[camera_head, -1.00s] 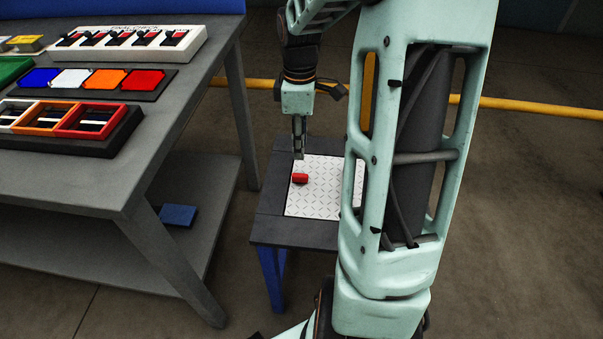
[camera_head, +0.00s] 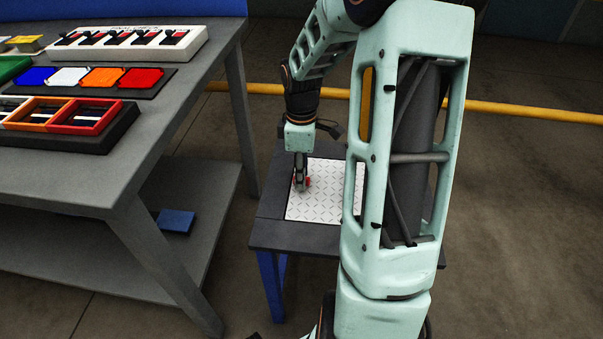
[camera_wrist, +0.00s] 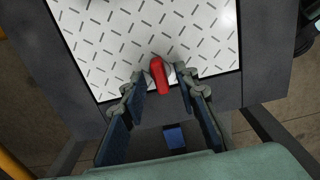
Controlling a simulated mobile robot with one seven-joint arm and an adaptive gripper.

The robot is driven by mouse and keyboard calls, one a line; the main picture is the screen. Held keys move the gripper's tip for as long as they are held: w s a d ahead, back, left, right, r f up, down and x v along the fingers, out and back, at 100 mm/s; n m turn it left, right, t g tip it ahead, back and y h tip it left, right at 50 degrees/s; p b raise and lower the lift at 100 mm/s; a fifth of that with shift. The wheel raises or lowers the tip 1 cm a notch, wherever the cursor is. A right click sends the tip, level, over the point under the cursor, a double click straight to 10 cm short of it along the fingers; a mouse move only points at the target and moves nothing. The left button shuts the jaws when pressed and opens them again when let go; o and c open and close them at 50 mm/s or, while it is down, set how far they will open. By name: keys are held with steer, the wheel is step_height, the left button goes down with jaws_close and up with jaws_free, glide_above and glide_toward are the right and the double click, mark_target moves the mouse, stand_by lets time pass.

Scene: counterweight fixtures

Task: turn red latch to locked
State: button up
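The red latch (camera_wrist: 159,76) sits on a white diamond-patterned plate (camera_wrist: 95,50) near its edge. In the wrist view it lies between the two dark fingers of my gripper (camera_wrist: 162,88), with a gap on each side. In the head view my gripper (camera_head: 300,187) is down at the plate and hides most of the latch; a bit of red (camera_head: 308,181) shows at its right. The fingers are apart and I see no contact. A small grey round part shows beside the latch. No lock marking is readable.
The plate lies in a dark low table (camera_head: 272,196) with blue legs. A grey workbench (camera_head: 150,165) at left holds colored trays, tiles and a white panel (camera_head: 130,46) of red switches. A blue block (camera_head: 176,221) lies on its lower shelf.

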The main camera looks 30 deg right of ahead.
jaws_close()
steer(key=shift+m, duration=0.3)
steer(key=shift+r+m+p, duration=0.1)
steer(key=shift+m+p, duration=0.75)
steer(key=shift+m, duration=0.35)
steer(key=m+p, duration=0.1)
steer(key=m, duration=0.3)
steer(key=shift+m+p, duration=0.3)
steer(key=m+p, duration=0.1)
steer(key=m, duration=0.4)
steer(key=shift+p, duration=0.3)
steer(key=m+p, duration=0.1)
steer(key=m, duration=0.4)
steer(key=shift+m, duration=0.3)
